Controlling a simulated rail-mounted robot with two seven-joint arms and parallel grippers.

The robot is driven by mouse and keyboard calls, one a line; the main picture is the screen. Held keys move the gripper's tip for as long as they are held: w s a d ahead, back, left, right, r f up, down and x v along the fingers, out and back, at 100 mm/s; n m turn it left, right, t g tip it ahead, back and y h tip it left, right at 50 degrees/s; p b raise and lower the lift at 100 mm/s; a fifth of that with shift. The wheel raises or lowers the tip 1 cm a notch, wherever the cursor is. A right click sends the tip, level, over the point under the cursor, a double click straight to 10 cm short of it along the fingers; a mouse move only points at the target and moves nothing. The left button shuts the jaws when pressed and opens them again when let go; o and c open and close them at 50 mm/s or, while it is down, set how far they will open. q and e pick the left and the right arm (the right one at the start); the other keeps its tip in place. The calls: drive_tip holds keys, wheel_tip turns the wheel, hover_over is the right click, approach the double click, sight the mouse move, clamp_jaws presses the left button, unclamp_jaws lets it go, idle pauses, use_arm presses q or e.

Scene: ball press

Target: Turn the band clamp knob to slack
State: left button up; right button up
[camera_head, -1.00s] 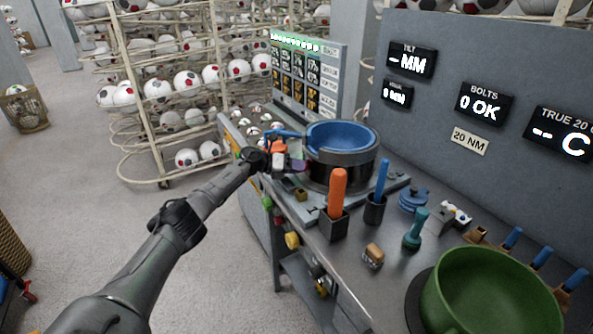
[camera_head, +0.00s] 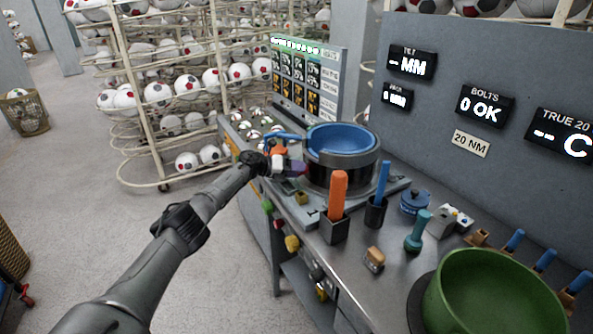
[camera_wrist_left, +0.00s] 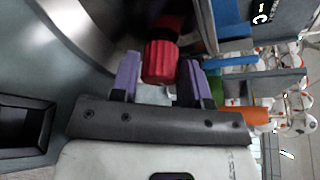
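The band clamp knob (camera_wrist_left: 160,62) is red and ribbed and shows in the left wrist view, beside a curved metal wall. My left gripper (camera_wrist_left: 160,75) has its two purple fingers on either side of the knob. A narrow gap shows at the left finger; whether the right finger touches the knob I cannot tell. In the head view my left gripper (camera_head: 284,164) is at the near left side of the dark round press vessel (camera_head: 342,172) with the blue ring (camera_head: 345,137). The knob's exact outline is hard to make out there. My right gripper is out of view.
On the bench stand an orange-handled tool (camera_head: 337,194), a blue-handled tool (camera_head: 382,182), a teal tool (camera_head: 418,232) and a large green bowl (camera_head: 490,290). A grey panel with displays (camera_head: 480,105) rises behind. A ball rack (camera_head: 150,100) stands at the left, beyond open floor.

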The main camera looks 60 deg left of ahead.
use_arm(q)
drive_tip(key=o, duration=0.3)
drive_tip(key=shift+s, duration=0.1)
drive_tip(key=shift+s+a, duration=0.15)
drive_tip(key=shift+s, duration=0.05)
drive_tip(key=shift+p+v, duration=1.1)
drive_tip(key=shift+v, duration=5.4)
